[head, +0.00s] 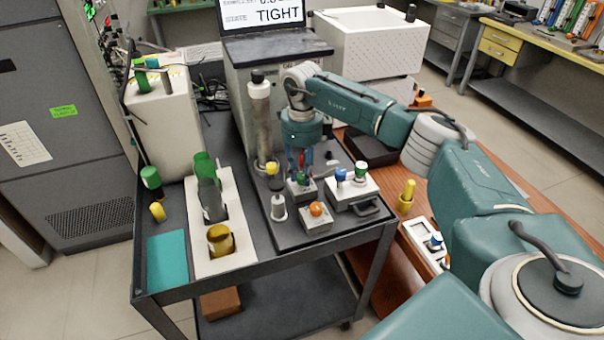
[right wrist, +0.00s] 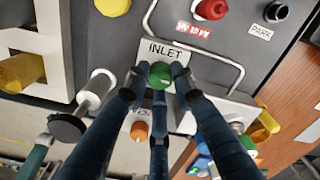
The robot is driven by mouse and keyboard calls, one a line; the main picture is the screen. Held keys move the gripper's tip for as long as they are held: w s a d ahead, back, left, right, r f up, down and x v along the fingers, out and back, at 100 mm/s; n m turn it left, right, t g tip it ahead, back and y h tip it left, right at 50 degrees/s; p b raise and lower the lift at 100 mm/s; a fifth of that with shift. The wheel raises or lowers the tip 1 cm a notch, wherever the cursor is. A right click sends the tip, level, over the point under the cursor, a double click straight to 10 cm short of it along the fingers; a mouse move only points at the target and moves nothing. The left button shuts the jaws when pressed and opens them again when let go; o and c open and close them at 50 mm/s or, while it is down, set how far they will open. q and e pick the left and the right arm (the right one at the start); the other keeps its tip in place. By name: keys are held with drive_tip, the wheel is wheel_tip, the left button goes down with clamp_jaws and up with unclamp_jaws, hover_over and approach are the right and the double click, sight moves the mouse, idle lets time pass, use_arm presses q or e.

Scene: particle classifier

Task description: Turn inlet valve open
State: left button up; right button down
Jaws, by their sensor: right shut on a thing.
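The inlet valve has a green knob (right wrist: 160,75) beside a white plate marked INLET (right wrist: 166,52), seen in the right wrist view. My right gripper (right wrist: 159,88) has its dark fingers closed around that knob. In the head view my right gripper (head: 302,168) points down at the small valve block (head: 303,193) on the cart, and its fingers hide most of the knob. I cannot tell the knob's turn angle. My left gripper is not in view.
An orange knob block (head: 315,219) stands just in front, and a white block with blue and green knobs (head: 352,189) to the right. A tall grey cylinder (head: 260,120) stands behind left. A screen (head: 262,15) reads TIGHT. A wire handle (right wrist: 236,77) runs close to the fingers.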

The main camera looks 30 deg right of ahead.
sight(303, 175)
drive_tip(key=shift+w+r, duration=0.1)
idle(0.4)
drive_tip(key=c, duration=1.5)
unclamp_jaws()
drive_tip(key=shift+o, duration=0.2)
wheel_tip(303, 175, up, 12)
